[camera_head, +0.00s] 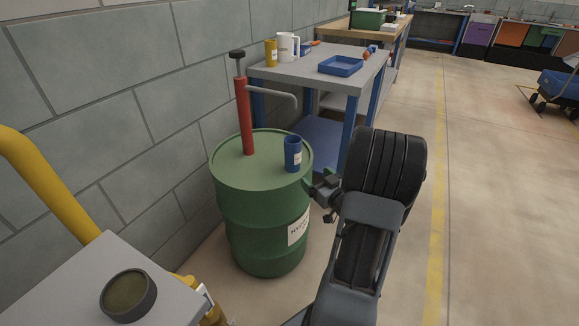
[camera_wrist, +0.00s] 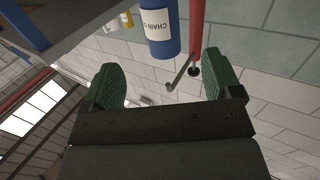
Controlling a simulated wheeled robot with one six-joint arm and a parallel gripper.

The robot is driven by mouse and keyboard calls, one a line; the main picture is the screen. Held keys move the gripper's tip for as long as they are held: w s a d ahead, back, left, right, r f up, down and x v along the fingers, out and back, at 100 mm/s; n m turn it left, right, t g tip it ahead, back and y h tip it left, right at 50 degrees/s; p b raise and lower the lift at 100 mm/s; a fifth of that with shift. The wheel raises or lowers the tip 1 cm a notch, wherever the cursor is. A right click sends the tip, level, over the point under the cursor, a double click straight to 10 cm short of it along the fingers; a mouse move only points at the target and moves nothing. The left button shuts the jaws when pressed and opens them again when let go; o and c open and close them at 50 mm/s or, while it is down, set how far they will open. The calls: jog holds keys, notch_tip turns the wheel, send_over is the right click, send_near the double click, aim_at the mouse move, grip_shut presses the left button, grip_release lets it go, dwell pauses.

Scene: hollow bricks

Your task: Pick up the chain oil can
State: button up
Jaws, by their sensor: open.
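The chain oil can (camera_head: 293,154) is a blue cylinder with a pale label, standing upright near the right edge of a green drum's top (camera_head: 235,175). My gripper (camera_head: 322,190) is beside the drum's right rim, to the right of the can and a little lower in the picture. In the wrist view the can (camera_wrist: 161,30) appears upside down, with its label partly reading "CHAIN". It lies beyond the two green finger pads of my gripper (camera_wrist: 165,80). The fingers are apart and nothing is between them. The can's far end is cut off by the frame edge.
A red hand pump (camera_head: 244,115) with a grey spout rises from the drum, left of the can. A workbench (camera_head: 300,72) behind holds a blue tray (camera_head: 341,66), a white jug (camera_head: 287,47) and a yellow can (camera_head: 270,53). A block wall is left; open floor lies right.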

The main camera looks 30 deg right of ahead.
aim_at(297, 161)
jog(key=w, duration=0.2)
jog(key=w+b, duration=0.1)
jog(key=w, duration=0.4)
jog(key=shift+w+d+f+b, duration=0.1)
jog(key=shift+d+f+b, duration=0.15)
jog(key=shift+f+b, duration=0.15)
jog(key=shift+w+b, duration=1)
jog(key=shift+w, duration=1.7)
jog(key=shift+w+r, duration=0.1)
jog(key=shift+w, duration=0.3)
jog(key=shift+c, duration=0.4)
jog(key=c, duration=1.1)
